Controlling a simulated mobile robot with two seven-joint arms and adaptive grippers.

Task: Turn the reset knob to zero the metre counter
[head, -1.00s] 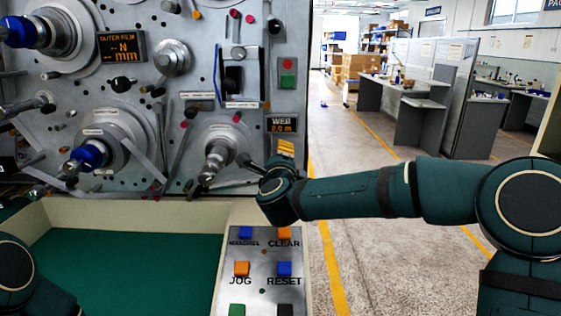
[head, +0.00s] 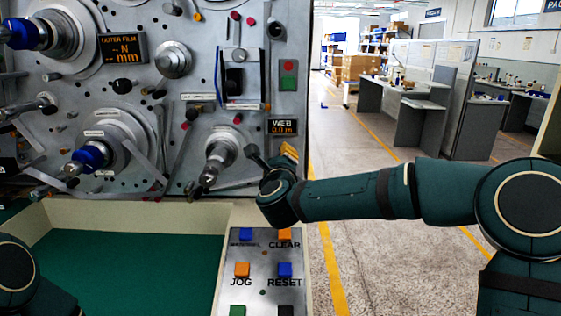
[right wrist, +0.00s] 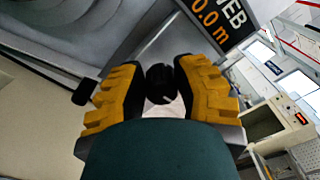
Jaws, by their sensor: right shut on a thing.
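My right gripper (head: 272,155) is at the right edge of the machine's face, just under the small WEB metre display (head: 282,127). In the right wrist view its yellow-padded fingers (right wrist: 160,86) are shut on a small black knob (right wrist: 161,82), one finger on each side. In the head view the knob is hidden by the gripper. The WEB display reads 0.0 m; it also shows, tilted, in the right wrist view (right wrist: 216,25). Of my left arm only a part shows at the lower left; its gripper is out of view.
A spindle with a metal shaft (head: 213,162) stands close left of my right gripper. Below is a button panel (head: 263,268) with CLEAR, JOG and RESET labels, beside a green-floored tray (head: 227,218). Open floor lies right of the machine.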

